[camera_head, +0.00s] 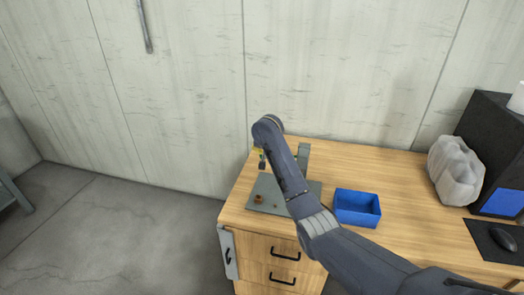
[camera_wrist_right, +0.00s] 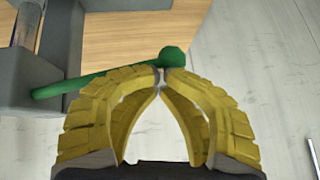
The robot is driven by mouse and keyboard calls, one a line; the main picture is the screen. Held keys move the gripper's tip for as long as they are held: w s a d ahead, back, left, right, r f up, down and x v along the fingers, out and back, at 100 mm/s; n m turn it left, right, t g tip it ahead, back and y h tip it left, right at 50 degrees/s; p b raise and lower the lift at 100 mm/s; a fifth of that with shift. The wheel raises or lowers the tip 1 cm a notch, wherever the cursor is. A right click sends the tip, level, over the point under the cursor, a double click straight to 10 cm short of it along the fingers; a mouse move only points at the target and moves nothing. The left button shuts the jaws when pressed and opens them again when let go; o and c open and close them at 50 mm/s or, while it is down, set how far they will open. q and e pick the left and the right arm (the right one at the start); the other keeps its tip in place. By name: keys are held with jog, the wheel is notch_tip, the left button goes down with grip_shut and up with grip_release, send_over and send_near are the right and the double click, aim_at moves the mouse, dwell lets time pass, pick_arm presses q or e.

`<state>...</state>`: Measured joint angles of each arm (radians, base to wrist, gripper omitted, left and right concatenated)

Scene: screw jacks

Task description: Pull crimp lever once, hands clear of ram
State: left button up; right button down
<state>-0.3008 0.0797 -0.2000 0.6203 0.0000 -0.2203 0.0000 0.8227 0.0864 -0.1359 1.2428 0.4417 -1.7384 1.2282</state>
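The crimp press has a grey base plate (camera_head: 265,196) and a grey column (camera_head: 303,155) at the left end of the desk. In the right wrist view, its green lever (camera_wrist_right: 100,81) runs across the picture to a round green knob (camera_wrist_right: 173,56). My right gripper (camera_wrist_right: 161,71) has yellow fingers whose tips come together at the lever beside the knob. The tips look shut with nothing clearly between them; whether they touch the lever I cannot tell. In the head view my right arm hides much of the press. The ram is not clearly visible. My left gripper is not in view.
A blue bin (camera_head: 357,208) stands on the wooden desk (camera_head: 400,170) right of the press. A small brown part (camera_head: 259,199) sits on the base plate. A pale lumpy bag (camera_head: 456,170), a dark box and a mouse (camera_head: 503,239) are at the right. A wall stands behind.

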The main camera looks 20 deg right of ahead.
jog(key=shift+s+d+f+g, duration=0.15)
jog(key=shift+s+d+f, duration=0.05)
jog(key=shift+f, duration=0.3)
jog(key=shift+s+d+f+g, duration=0.15)
jog(key=shift+s+d+f, duration=0.05)
jog(key=shift+f, duration=0.25)
dwell(1.3)
jog(key=d+r+v, duration=0.1)
jog(key=d+v, duration=0.1)
jog(key=v, duration=1.1)
jog(key=shift+w+d+r, duration=0.25)
jog(key=shift+d+r, duration=0.1)
jog(key=shift+d, duration=0.2)
